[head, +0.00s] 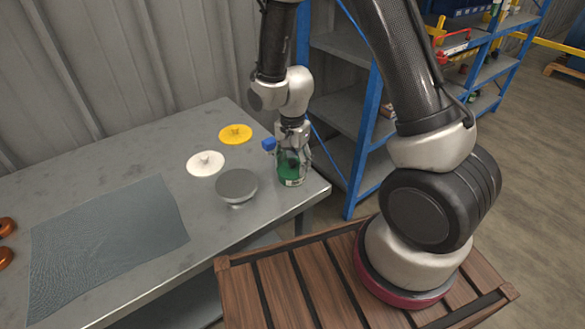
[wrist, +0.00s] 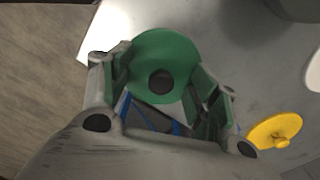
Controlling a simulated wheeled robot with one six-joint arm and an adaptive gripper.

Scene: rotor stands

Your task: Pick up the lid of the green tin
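The green tin (head: 291,172) stands upright near the right corner of the grey table, with a pale label low on its side. In the wrist view its round green lid (wrist: 172,48) shows from above, with a dark round knob (wrist: 161,82) at its middle. My gripper (head: 292,150) points down over the tin and hides much of its top in the head view. In the wrist view my gripper (wrist: 161,68) is open, with a finger on either side of the knob. I cannot tell whether the fingertips touch the lid.
A white knobbed disc (head: 205,163), a yellow knobbed disc (head: 235,134) and a grey round-topped stand (head: 236,185) are left of the tin. A dark mat (head: 110,240) lies farther left, beside orange-brown objects (head: 6,257). Blue shelving (head: 350,120) stands behind the table's right end.

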